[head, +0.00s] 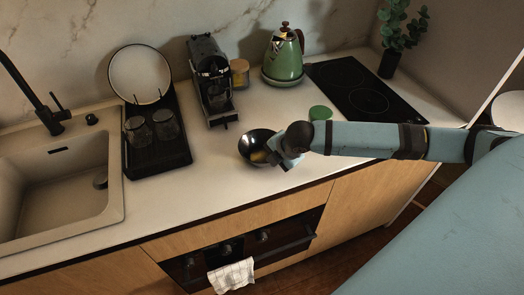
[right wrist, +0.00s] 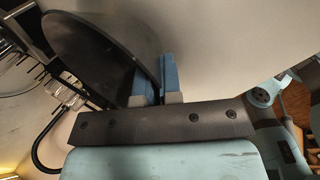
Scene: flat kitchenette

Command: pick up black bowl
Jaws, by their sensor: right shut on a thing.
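The black bowl (head: 252,143) is on or just above the white counter, near its front edge; I cannot tell whether it touches the counter. In the right wrist view the bowl (right wrist: 95,45) appears as a large dark disc at the upper left. My right gripper (head: 279,158) reaches in from the right at the bowl's near right side. In the wrist view the fingers of my right gripper (right wrist: 161,75) are shut on the bowl's rim, one finger on each side. My left gripper is not in view.
A coffee machine (head: 211,82) and a green kettle (head: 283,58) stand behind the bowl. A green-lidded item (head: 320,113) is close to my right forearm. A black drying rack (head: 172,155) with glasses and the sink (head: 50,190) are left. A dark cooktop (head: 350,85) is at the right.

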